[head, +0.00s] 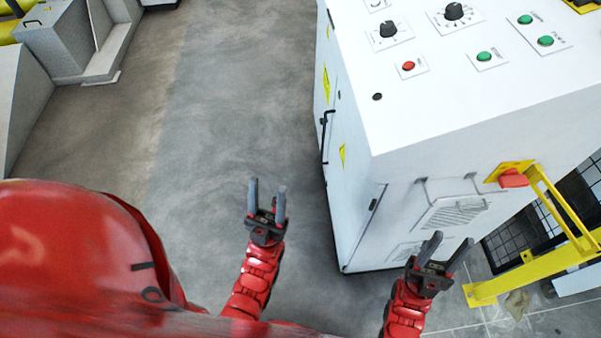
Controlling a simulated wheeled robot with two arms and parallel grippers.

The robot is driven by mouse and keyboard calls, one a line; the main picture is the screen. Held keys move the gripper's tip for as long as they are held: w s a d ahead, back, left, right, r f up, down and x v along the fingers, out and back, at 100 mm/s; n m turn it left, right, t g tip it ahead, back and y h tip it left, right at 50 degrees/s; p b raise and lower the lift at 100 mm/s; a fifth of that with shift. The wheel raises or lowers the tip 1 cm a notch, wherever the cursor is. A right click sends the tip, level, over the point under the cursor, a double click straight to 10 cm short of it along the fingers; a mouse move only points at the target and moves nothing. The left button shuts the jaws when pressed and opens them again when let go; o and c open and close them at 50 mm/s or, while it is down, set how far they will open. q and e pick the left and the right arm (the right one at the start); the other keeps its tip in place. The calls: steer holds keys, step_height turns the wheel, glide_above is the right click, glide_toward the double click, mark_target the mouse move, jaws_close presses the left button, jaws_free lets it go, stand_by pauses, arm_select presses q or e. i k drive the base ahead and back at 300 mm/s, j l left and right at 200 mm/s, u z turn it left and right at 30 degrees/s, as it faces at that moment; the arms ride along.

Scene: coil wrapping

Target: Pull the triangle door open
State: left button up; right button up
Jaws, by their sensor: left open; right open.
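A white control cabinet (470,120) stands at the right in the head view. Its left side, seen at a steep angle, carries door panels with yellow warning signs (326,83), one of them lower down (342,155). A long black handle (325,137) stands out from this side. The door there looks closed, flush with the cabinet. My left gripper (267,187) is open and empty over the floor, left of the cabinet and apart from the handle. My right gripper (453,240) is open and empty in front of the cabinet's vented near face.
The cabinet's top has knobs, a red button (408,66) and green buttons (484,57). A yellow metal frame (560,205) stands at the right, near my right gripper. Grey machinery (60,45) is at the upper left. The floor (215,100) left of the cabinet is clear.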

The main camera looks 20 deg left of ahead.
mark_target(353, 200)
steer(key=i+j+u, duration=0.15)
steer(key=u, duration=0.2)
steer(key=i+j+u, duration=0.15)
steer(key=u, duration=0.15)
steer(key=i+l+u, duration=0.1)
steer(key=i, duration=0.4)
